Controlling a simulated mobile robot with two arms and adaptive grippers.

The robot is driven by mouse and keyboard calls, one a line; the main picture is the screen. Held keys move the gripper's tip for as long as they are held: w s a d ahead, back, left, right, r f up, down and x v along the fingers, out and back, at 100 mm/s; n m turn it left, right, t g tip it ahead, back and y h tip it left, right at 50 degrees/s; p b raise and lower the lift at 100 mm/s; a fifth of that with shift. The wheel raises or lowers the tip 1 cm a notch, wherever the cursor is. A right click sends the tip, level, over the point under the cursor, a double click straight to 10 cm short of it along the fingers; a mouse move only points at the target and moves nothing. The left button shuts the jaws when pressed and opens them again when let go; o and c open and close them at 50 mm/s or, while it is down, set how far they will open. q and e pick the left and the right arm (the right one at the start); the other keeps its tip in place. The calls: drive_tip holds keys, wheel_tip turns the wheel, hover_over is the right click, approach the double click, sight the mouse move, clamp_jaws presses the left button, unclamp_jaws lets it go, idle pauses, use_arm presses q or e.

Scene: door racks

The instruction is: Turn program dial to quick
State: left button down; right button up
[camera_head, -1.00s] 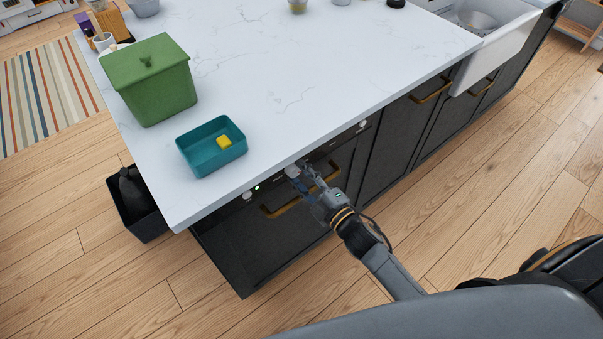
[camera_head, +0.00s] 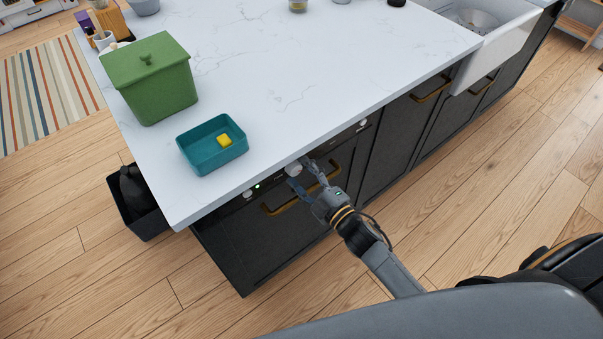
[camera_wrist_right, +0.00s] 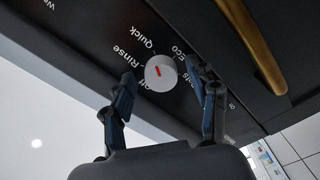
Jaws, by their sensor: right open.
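The white round program dial (camera_wrist_right: 160,73) has a short red mark and sits on the dark appliance panel (camera_wrist_right: 90,40). Labels around it include Off, Rinse, Quick and Eco. The mark slants, and I cannot tell surely which label it points to. My right gripper (camera_wrist_right: 160,82) is open, with one finger on each side of the dial and visible gaps between. In the head view the dial (camera_head: 293,168) shows under the counter edge, with the right gripper (camera_head: 303,174) at it. My left gripper is not in view.
A gold handle bar (camera_head: 280,207) runs just below the panel. The white countertop (camera_head: 270,90) overhangs it and carries a teal tray (camera_head: 190,160) with a yellow block and a green bin (camera_head: 155,90). A dark bin (camera_head: 140,215) stands on the floor at the left.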

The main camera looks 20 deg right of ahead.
drive_tip(key=v, duration=1.2)
drive_tip(key=s+d+f+m+g+h, duration=0.1)
drive_tip(key=s+f+m+g+h, duration=0.15)
drive_tip(key=f, duration=0.75)
drive_tip(key=s+d+f+m+g+h, duration=0.1)
drive_tip(key=s+d+f+m+g, duration=0.2)
drive_tip(key=f, duration=0.6)
drive_tip(key=s+f+m+g+h, duration=0.1)
drive_tip(key=s+f+m+g, duration=0.2)
drive_tip(key=f, duration=0.7)
drive_tip(key=s+f+m+g, duration=0.1)
drive_tip(key=s+f+g, duration=0.1)
drive_tip(key=s+f, duration=0.2)
drive_tip(key=s+f+m+g+h, duration=0.1)
drive_tip(key=s+f, duration=0.4)
drive_tip(key=s, duration=0.6)
drive_tip(key=s+f+m+g, duration=0.3)
drive_tip(key=s+f+g, duration=0.1)
drive_tip(key=s, duration=0.4)
drive_tip(key=shift+s+f+h, duration=0.25)
drive_tip(key=shift+f+h, duration=0.1)
drive_tip(key=shift+f, duration=0.35)
drive_tip(key=shift+g, duration=0.25)
drive_tip(key=shift+c, duration=0.3)
